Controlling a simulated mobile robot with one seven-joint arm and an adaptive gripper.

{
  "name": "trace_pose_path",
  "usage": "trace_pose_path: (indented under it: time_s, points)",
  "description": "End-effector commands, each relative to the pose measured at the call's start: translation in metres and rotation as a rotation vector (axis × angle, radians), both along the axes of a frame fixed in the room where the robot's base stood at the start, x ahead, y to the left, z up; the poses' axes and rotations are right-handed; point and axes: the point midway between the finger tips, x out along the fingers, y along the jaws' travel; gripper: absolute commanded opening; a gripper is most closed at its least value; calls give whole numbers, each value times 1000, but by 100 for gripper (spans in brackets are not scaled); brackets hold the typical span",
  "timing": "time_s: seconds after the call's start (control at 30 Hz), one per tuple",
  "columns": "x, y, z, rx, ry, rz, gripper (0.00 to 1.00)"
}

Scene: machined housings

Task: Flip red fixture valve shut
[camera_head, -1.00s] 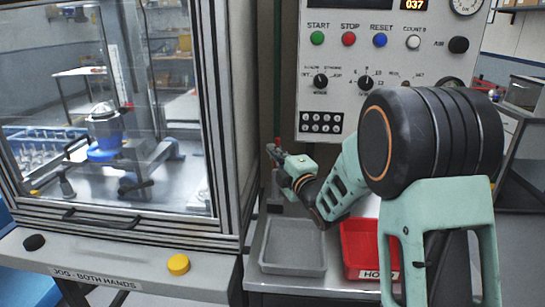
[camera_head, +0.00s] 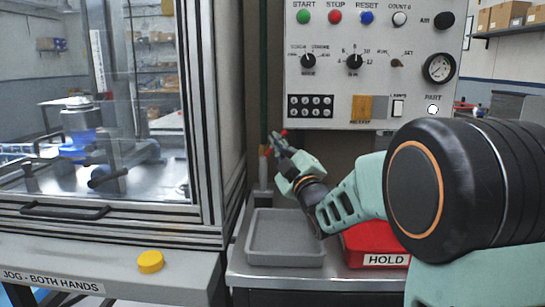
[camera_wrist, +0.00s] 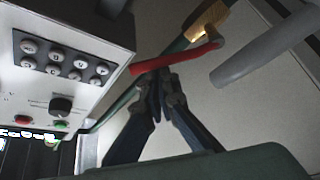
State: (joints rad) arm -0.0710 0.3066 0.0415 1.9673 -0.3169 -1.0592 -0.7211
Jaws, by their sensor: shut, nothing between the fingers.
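The red valve lever (camera_wrist: 178,57) is in the wrist view, a long red handle slanting from lower left up to a brass-coloured valve body (camera_wrist: 208,20). A small red tip of the lever (camera_head: 284,133) shows in the head view beside the green pipe, left of the control panel. My gripper (camera_wrist: 163,76) is shut and empty, its fingertips right at the middle of the lever. I cannot tell whether they touch it. In the head view my gripper (camera_head: 277,143) is at the valve, hiding much of it.
The control panel (camera_head: 375,110) stands close to the right of the valve. A grey cylinder (camera_wrist: 262,53) lies right of the lever in the wrist view. Below are a grey tray (camera_head: 255,263) and a red HOLD tray (camera_head: 385,261). The glazed machine enclosure (camera_head: 218,130) stands at left.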

Motion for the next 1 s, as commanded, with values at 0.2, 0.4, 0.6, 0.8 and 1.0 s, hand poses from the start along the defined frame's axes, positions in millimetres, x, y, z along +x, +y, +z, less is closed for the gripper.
trace_pose_path:
  time_s: [0.2, 0.4, 0.6, 0.8, 1.0]
  points:
    - [0, -11, -11, -3, -3, -3, 0]
    - [0, -16, -17, -4, -1, -3, 0]
    - [0, -20, -19, -4, -1, -3, 0]
    - [0, -21, -20, -5, 1, -3, 0]
    - [0, -21, -19, -5, 1, -3, 0]
